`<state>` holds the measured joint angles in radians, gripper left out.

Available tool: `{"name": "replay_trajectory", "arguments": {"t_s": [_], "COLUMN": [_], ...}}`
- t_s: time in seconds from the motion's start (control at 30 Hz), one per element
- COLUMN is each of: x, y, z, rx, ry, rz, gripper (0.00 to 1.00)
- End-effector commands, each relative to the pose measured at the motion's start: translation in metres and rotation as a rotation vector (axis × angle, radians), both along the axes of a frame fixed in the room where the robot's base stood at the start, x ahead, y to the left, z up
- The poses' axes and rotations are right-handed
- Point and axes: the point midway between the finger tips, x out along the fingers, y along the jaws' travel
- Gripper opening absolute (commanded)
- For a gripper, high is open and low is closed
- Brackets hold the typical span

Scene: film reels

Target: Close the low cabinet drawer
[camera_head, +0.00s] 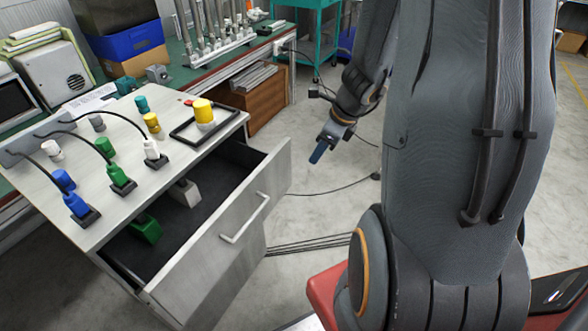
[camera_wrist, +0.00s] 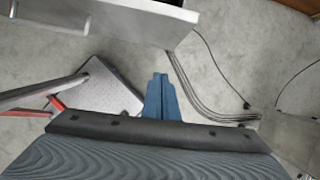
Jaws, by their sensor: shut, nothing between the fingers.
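The low cabinet's drawer (camera_head: 215,252) is pulled out, with a grey front panel and a pale bar handle (camera_head: 245,218). Inside it lie a green block (camera_head: 146,229) and a whitish block (camera_head: 184,193). The cabinet's white top (camera_head: 60,207) stands behind and above the drawer. My gripper (camera_head: 320,152) is shut and empty, with blue fingertips. It hangs in the air right of the drawer's far front corner, apart from it. In the wrist view my gripper (camera_wrist: 159,80) points over the floor, and the drawer front's edge (camera_wrist: 155,20) shows at the top.
The cabinet top bears several coloured plugs with cables and a black tray (camera_head: 186,130) with a yellow cylinder (camera_head: 204,112). A green workbench (camera_head: 185,78) stands behind. Black cables (camera_head: 310,243) run along the floor. Grey floor right of the drawer is mostly clear.

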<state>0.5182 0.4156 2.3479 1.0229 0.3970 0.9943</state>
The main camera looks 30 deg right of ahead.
Motion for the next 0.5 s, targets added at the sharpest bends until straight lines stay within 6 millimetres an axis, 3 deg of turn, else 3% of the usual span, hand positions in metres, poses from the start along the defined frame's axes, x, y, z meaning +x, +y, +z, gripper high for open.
{"name": "replay_trajectory", "arguments": {"t_s": [0.23, 0.5], "x": [0.008, 0.024], "y": [-0.003, 0.009], "z": [-0.023, -0.073], "rx": [0.024, 0.022], "ry": [0.007, 0.008], "rz": [-0.079, -0.075], "gripper": [0.00, 0.00]}}
